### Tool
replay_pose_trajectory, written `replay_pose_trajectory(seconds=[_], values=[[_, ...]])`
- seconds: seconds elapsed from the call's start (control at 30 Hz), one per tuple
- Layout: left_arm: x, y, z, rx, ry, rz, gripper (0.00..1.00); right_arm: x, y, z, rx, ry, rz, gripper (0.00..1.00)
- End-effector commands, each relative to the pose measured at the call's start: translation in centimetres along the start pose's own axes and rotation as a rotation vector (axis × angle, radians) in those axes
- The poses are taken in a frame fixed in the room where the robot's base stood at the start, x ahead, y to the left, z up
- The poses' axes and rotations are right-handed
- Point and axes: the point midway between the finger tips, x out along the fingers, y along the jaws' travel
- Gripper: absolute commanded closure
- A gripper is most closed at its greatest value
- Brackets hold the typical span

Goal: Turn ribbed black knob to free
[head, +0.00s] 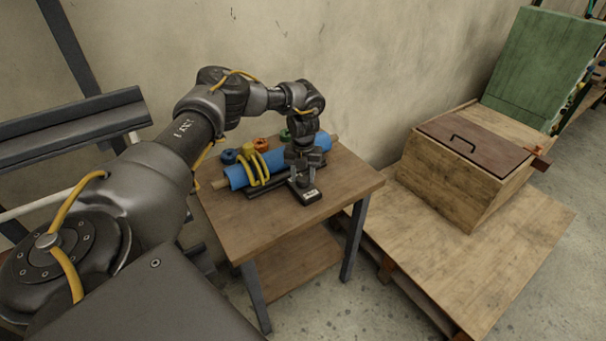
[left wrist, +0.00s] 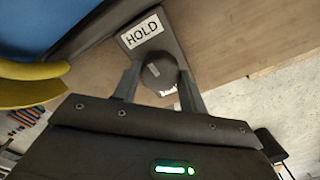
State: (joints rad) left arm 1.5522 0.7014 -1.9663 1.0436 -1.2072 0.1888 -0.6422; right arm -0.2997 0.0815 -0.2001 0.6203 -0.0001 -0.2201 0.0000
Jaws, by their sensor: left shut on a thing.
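The black knob (left wrist: 160,70) stands on a small dark base plate (head: 312,199) at the front of the small wooden table. A white HOLD label (left wrist: 142,31) shows on the plate beyond the knob. A second white label on the near side is mostly hidden by the knob and fingers. My left gripper (head: 302,178) reaches down from above with one finger on each side of the knob, shut on it; it also shows in the left wrist view (left wrist: 162,80). The knob's ribs and any pointer are too small or dark to read. My right gripper is not in view.
A blue roll (head: 238,176) with yellow loops (head: 259,167) lies on the table (head: 240,222) just behind the plate. Several small coloured rings lie behind it. A wooden box (head: 455,181) with a brown lid stands on a low platform at right.

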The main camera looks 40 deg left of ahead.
Motion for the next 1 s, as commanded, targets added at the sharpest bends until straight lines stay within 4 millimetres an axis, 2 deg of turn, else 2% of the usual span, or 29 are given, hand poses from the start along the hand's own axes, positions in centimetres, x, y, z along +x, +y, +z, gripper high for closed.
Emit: replay_pose_trajectory(seconds=[0.27, 1.0], values=[[-0.3, 0.1, 0.0, -0.193, 0.000, 0.000, 0.81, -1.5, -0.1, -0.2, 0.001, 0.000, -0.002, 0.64], [-0.3, 0.1, 0.1, -0.897, -0.001, 0.000, 0.81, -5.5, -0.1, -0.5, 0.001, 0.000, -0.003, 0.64]])
